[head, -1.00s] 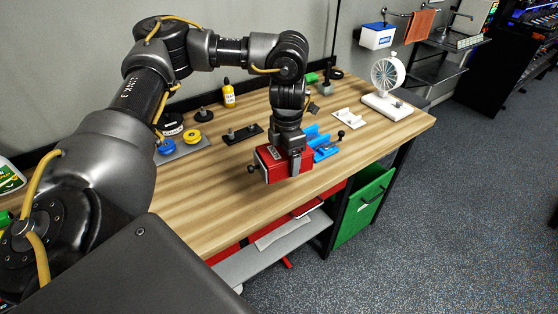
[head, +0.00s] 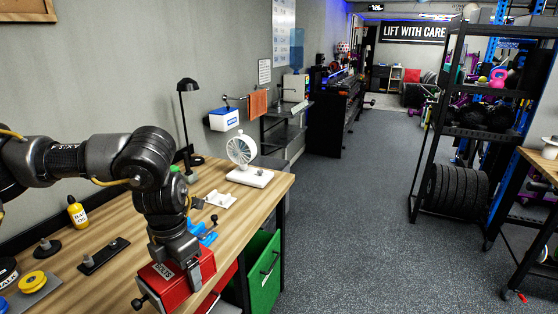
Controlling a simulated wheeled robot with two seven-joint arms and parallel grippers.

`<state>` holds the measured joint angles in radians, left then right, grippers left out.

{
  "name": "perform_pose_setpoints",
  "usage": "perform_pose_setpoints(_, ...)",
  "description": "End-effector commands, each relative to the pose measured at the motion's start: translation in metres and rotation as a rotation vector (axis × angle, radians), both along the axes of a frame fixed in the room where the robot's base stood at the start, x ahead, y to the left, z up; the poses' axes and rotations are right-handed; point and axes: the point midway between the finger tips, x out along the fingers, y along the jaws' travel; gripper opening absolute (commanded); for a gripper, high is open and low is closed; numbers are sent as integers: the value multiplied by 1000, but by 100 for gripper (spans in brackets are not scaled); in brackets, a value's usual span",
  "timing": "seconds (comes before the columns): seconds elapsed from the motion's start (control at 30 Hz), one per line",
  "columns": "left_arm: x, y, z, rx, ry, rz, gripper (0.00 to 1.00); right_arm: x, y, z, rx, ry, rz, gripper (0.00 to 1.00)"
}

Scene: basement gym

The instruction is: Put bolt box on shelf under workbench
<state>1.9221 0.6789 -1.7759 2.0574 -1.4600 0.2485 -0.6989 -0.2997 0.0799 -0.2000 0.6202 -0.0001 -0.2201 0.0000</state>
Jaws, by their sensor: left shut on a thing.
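The bolt box (head: 170,286) is a red box with a small label and a dark knob at its left side. My left gripper (head: 190,262) is shut on it from above. The box is at the front edge of the wooden workbench (head: 118,215); I cannot tell whether it touches the top. The shelf under the workbench is hidden or out of view now; only red and green fronts show below the top. My right gripper is not in view.
A blue tool (head: 203,234) lies just behind the box. A white fan (head: 242,152), a yellow bottle (head: 77,212) and a black lamp (head: 187,110) stand on the bench. A green bin (head: 264,275) is below its right end. Open floor (head: 350,230) lies to the right, before a black rack (head: 436,140).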

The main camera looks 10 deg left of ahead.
Motion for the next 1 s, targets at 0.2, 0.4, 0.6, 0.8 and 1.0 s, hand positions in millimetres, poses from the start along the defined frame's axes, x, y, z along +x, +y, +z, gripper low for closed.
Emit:
perform_pose_setpoints(0.2,3,-2,0,0,0,-291,50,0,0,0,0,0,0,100)
perform_pose_setpoints(0.4,0,-7,-5,0,1,-774,50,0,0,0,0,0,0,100)
perform_pose_setpoints(0.6,-8,-16,-14,1,2,-1301,50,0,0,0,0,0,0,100)
perform_pose_setpoints(0.8,-22,-25,-26,-1,1,-1835,50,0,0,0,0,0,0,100)
perform_pose_setpoints(1.0,-41,-33,-39,0,2,-2318,50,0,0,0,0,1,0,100)
